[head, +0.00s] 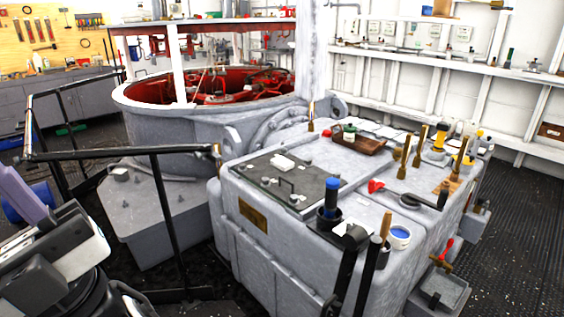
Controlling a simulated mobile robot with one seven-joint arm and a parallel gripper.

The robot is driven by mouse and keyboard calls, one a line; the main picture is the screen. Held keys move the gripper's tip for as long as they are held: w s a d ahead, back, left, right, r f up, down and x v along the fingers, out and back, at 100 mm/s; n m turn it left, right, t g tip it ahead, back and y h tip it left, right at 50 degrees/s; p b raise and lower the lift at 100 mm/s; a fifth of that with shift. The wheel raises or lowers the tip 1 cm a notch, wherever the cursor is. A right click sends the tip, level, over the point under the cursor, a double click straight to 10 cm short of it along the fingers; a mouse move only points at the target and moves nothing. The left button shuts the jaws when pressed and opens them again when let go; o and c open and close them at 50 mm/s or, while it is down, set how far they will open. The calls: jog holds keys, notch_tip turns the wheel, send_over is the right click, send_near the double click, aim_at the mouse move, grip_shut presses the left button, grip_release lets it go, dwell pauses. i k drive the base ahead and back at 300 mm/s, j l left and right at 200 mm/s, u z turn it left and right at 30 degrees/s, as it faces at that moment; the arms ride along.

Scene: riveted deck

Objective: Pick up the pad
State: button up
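I cannot tell for sure which thing is the pad. A small white block (283,162) lies on a dark square plate (305,188) on top of the grey metal housing; it could be the pad. Flat white sheets (366,127) lie farther back on the same top, and one more is near the front, partly hidden. Part of my arm (62,245) shows at the lower left, well apart from the housing. I cannot make out its fingertips, or whether anything is held.
The housing top also bears a blue-topped cylinder (331,190), a white tub with blue contents (399,237), a brown tray (358,144), a red item (375,186) and several upright wooden handles. Black railing (120,153) stands between my arm and the housing. Dark floor is open at right.

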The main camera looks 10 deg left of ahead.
aim_at(283, 164)
jog(key=i+j, duration=0.15)
jog(key=j, duration=0.25)
jog(key=i+j+z, duration=0.15)
jog(key=j, duration=0.2)
jog(key=i+j, duration=0.2)
jog(key=j, duration=0.2)
jog(key=i+j+z, duration=0.15)
jog(key=j, duration=0.25)
jog(key=i+j, duration=0.15)
jog(key=j, duration=0.25)
jog(key=z, duration=0.05)
